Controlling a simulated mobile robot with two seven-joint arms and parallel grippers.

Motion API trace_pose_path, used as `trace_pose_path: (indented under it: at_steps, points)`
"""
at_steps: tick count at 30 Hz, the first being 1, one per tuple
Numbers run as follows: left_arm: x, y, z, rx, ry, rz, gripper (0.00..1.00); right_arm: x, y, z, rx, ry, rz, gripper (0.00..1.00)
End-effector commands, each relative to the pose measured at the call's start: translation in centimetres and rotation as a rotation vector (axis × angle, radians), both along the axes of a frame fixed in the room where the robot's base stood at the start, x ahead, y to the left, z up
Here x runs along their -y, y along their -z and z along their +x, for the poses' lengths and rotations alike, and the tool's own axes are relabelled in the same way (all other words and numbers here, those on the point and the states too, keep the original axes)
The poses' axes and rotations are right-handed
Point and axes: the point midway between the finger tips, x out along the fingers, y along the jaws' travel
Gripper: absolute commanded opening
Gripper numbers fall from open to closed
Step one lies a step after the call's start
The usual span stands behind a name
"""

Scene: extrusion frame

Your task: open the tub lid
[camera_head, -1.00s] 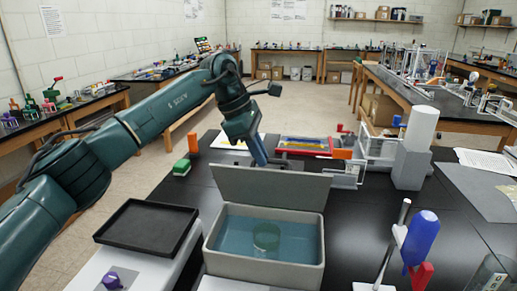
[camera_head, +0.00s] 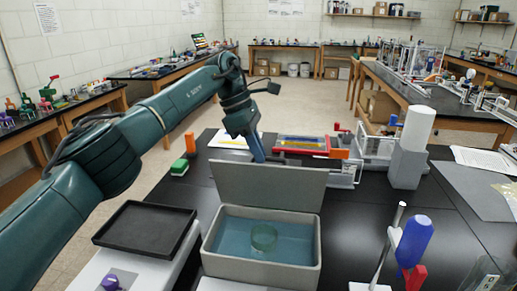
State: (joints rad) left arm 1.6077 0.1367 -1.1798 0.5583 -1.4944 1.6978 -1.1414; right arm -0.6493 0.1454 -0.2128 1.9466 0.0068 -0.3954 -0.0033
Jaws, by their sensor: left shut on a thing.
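The grey tub (camera_head: 262,276) stands at the front of the black bench, filled with blue liquid (camera_head: 225,238). A clear greenish round dish (camera_head: 264,237) sits in the liquid. The tub's lid (camera_head: 268,187) is raised, standing nearly upright along the back rim. My left gripper (camera_head: 262,158) is behind the lid's top edge, shut on the lid; its fingertips are partly hidden by the lid. My right gripper is not in view.
A black tray (camera_head: 146,226) lies left of the tub. A blue bottle (camera_head: 413,243) on a stand is at right front. A grey block with a white cylinder (camera_head: 418,128) stands at back right. A green-topped block (camera_head: 180,167) is at back left.

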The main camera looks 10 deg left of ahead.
Motion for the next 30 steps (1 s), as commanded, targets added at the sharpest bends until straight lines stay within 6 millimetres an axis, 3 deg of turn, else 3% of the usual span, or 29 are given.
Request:
trace_pose_path:
  at_steps: [1, 4, 5, 12, 20, 25, 30]
  points:
    - [-0.9, 1.3, 0.1, -0.015, -0.015, 0.023, 0.0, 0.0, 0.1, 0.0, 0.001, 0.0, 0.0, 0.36]
    - [-0.9, 1.3, 0.1, -0.016, -0.016, 0.023, 0.0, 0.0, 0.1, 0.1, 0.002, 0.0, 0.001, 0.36]
    - [-0.9, 1.3, 0.1, -0.016, -0.016, 0.023, 0.11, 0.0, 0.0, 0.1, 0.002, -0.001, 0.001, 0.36]
    - [-0.9, 1.2, 0.1, -0.015, -0.016, 0.023, 0.31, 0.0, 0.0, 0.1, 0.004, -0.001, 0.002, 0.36]
    - [-1.0, 1.1, 0.1, -0.014, -0.016, 0.022, 0.33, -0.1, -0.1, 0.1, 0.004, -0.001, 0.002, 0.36]
    - [-1.5, -0.6, 0.2, -0.01, -0.017, 0.021, 0.33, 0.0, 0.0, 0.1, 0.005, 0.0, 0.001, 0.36]
    - [-2.3, -4.2, 0.3, -0.007, -0.015, 0.017, 0.33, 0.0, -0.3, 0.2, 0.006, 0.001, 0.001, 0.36]
